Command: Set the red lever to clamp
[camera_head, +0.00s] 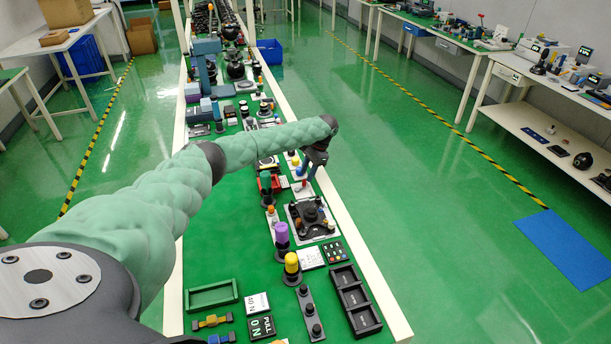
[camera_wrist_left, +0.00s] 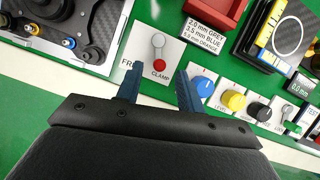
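In the left wrist view, the lever (camera_wrist_left: 158,41) has a round red knob and sits on a small white plate. My right gripper is not in view.
Blue (camera_wrist_left: 203,82), yellow (camera_wrist_left: 234,100) and black (camera_wrist_left: 258,110) knobs stand right of the gripper. A black fixture (camera_wrist_left: 70,22) is at left, a red tray (camera_wrist_left: 218,12) above right. The long green bench (camera_head: 225,235) is crowded; some bare green remains on its left.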

